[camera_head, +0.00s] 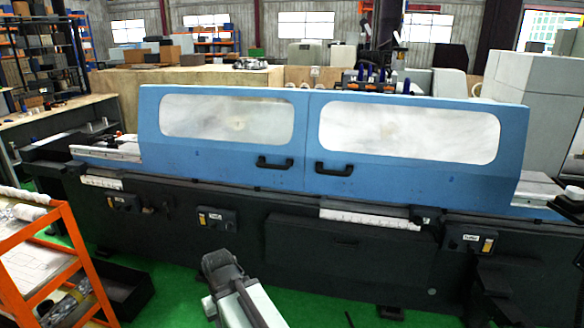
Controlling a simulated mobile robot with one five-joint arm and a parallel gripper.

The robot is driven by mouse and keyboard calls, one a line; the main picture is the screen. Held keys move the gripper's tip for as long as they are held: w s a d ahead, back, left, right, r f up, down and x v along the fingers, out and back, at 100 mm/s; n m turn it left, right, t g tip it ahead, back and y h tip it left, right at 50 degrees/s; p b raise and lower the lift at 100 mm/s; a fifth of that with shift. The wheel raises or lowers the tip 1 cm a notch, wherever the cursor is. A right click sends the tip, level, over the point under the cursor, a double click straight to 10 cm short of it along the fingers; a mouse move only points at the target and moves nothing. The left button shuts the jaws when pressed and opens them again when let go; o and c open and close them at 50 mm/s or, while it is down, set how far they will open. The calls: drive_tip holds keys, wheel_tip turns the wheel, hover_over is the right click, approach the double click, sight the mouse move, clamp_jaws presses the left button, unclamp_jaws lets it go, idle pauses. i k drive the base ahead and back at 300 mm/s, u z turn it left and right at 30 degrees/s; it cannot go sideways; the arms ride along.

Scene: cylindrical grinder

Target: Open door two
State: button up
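A cylindrical grinder with two blue sliding doors stands across the view. The left door (205,165) has a whitish window and a black handle (275,163) near its right edge. The right door (405,178) has a larger window and a black handle (335,169) near its left edge. The doors meet at a seam in the middle and both look shut. I cannot tell which one is door two. Part of my arm (240,295) shows at the bottom centre, in front of and below the doors. My gripper's fingers cannot be made out, and nothing touches either handle.
The grinder's dark base (300,245) carries small control boxes below the doors. An orange shelf cart (50,255) stands at the lower left, with a black bin (125,290) beside it. Green floor (180,300) shows between the cart and my arm.

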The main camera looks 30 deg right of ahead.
sight(384, 130)
drive_tip(key=u, duration=0.1)
drive_tip(key=i, duration=0.95)
drive_tip(key=z, duration=0.25)
